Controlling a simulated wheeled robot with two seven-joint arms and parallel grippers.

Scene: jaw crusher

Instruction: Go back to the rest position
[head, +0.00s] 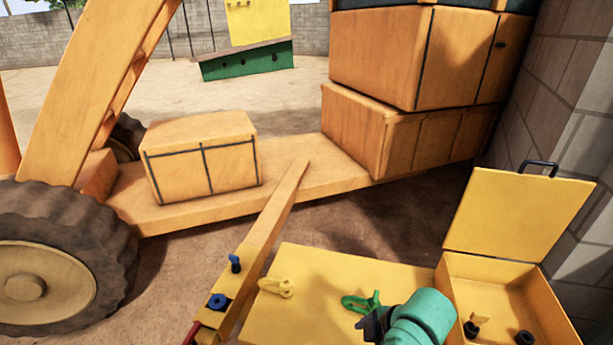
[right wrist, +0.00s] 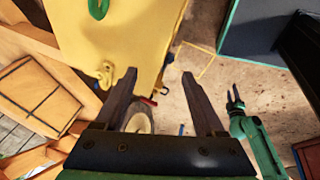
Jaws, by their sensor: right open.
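My right gripper (head: 372,325) shows at the bottom of the head view, at the end of a teal-green arm link, beside a yellow worktop (head: 335,290). In the right wrist view, the fingers of my right gripper (right wrist: 159,75) are wide apart with nothing between them. A green arm with a small dark two-finger gripper (right wrist: 234,97), which looks like my left one, is at the right of that view. Its jaw opening is too small to judge. The head view does not show it.
A green handle (head: 360,302) and a yellow one (head: 275,287) lie on the worktop. A yellow box (head: 490,275) with raised lid (head: 520,215) stands right of it, near a block wall (head: 560,85). An orange beam (head: 265,230) with blue knobs runs along its left. Orange machinery (head: 415,55) stands behind.

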